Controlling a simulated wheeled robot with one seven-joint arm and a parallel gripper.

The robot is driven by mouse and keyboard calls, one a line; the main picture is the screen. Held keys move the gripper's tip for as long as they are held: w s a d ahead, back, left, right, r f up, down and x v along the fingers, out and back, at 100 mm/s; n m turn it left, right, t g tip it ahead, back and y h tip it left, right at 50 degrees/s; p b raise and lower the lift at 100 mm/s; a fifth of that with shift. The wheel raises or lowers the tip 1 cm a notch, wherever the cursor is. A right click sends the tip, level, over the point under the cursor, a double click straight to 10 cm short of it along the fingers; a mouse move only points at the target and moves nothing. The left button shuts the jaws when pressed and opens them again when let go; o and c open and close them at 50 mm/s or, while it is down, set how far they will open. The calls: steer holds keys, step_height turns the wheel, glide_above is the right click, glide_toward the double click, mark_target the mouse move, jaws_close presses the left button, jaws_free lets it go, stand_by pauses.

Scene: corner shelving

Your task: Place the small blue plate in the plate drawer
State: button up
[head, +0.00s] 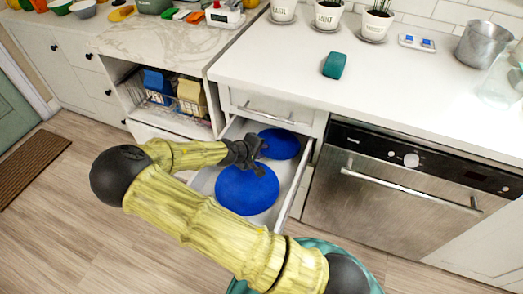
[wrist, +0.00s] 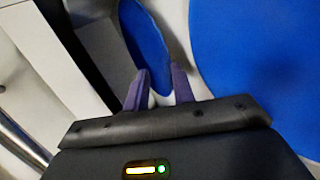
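The open plate drawer (head: 290,196) holds two blue plates. The small blue plate (head: 278,144) is toward the back of it, and the larger blue plate (head: 247,190) lies in front. My gripper (head: 262,158) is over the drawer, between the two plates in the head view, with its fingers apart. In the wrist view the gripper (wrist: 159,88) is open, with pale surface showing between the fingertips. The small blue plate (wrist: 145,35) lies just beyond the fingertips; whether they touch it cannot be told. The larger plate (wrist: 260,60) is to the right, partly hidden by the gripper.
The white counter (head: 265,70) overhangs the drawer's back. A dishwasher (head: 400,190) with a bar handle stands right of the drawer. A shelf with a wire rack (head: 185,104) is to the left. A teal object (head: 334,65) lies on the counter.

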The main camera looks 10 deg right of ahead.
steer(key=p+v, duration=0.2)
steer(key=v, duration=0.9)
steer(key=shift+s+a+r+p, duration=0.2)
steer(key=shift+s+p, duration=0.05)
steer(key=shift+p, duration=0.05)
steer(key=s+d+f+m+g+y, duration=0.2)
steer(key=s+d+m+g+y, duration=0.25)
steer(key=s, duration=0.25)
steer(key=s+d+r+m+t+y, duration=0.1)
steer(key=s+d+r+m+y, duration=0.1)
steer(key=s+r, duration=0.5)
step_height(320, 180, up, 6)
steer(key=shift+d+f+m+y, duration=0.1)
steer(key=shift+d+m+y, duration=0.25)
steer(key=shift+d+y, duration=0.35)
steer(key=shift+d+t, duration=0.1)
steer(key=shift+t, duration=0.15)
